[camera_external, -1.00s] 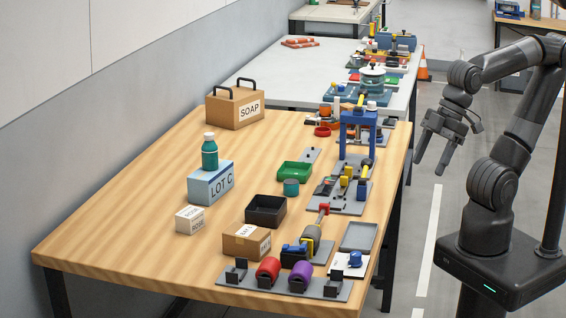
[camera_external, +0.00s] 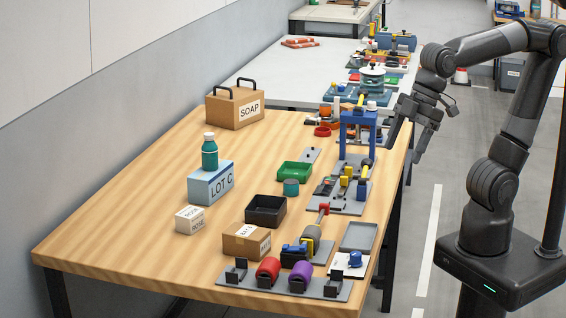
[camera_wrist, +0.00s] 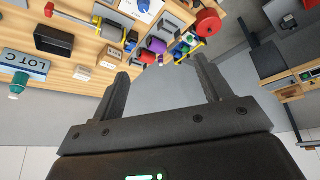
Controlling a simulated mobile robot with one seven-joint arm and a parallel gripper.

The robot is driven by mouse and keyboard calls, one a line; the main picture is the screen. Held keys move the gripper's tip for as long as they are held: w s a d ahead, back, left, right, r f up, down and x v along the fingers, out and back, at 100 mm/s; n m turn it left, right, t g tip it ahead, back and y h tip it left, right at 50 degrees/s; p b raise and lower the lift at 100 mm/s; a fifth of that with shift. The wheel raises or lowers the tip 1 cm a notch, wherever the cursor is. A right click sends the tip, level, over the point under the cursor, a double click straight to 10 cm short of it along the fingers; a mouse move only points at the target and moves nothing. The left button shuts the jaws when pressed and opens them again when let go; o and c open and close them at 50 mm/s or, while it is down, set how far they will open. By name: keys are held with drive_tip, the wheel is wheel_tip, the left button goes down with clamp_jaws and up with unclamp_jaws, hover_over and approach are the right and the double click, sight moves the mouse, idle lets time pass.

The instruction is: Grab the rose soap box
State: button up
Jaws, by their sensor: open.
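The rose soap box (camera_external: 189,220) is a small pale box with ROSE lettering. It sits on the wooden table, in front of the blue LOT C box, towards the near left side. In the wrist view a small pale box (camera_wrist: 83,73) left of my fingers looks like it, though its label is not legible. My gripper (camera_external: 404,152) is open and empty, in the air by the table's right edge, well right of the rose box. Its two fingers (camera_wrist: 161,72) stand wide apart in the wrist view with nothing between them.
The LOT C box (camera_external: 211,184) has a green bottle (camera_external: 209,152) on top. A black bin (camera_external: 266,211) and a brown carton (camera_external: 246,241) stand right of the rose box. A blue frame (camera_external: 358,130) rises near my gripper. The table's left side is mostly clear.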

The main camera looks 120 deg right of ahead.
drive_tip(key=w+d+r+n+g, duration=0.1)
drive_tip(key=w+d, duration=0.3)
drive_tip(key=w, duration=0.3)
drive_tip(key=w+d+r+n, duration=0.1)
drive_tip(key=w+d+r, duration=0.15)
drive_tip(key=w, duration=0.45)
drive_tip(key=n+y, duration=0.2)
drive_tip(key=n, duration=0.1)
hover_over(190, 212)
drive_tip(key=s, duration=0.3)
wheel_tip(190, 212, down, 19)
drive_tip(key=shift+d+f+y, duration=0.25)
drive_tip(key=shift+d+y, duration=0.05)
drive_tip(key=shift+d, duration=0.3)
drive_tip(key=shift+d+f, duration=0.1)
drive_tip(key=shift+f, duration=0.15)
drive_tip(key=x, duration=0.5)
drive_tip(key=shift+f, duration=0.15)
drive_tip(key=x, duration=0.2)
drive_tip(key=d+x, duration=0.1)
drive_tip(key=x, duration=0.2)
drive_tip(key=shift+s+a+f, duration=0.1)
drive_tip(key=shift+s+f, duration=0.05)
drive_tip(key=shift+f, duration=0.05)
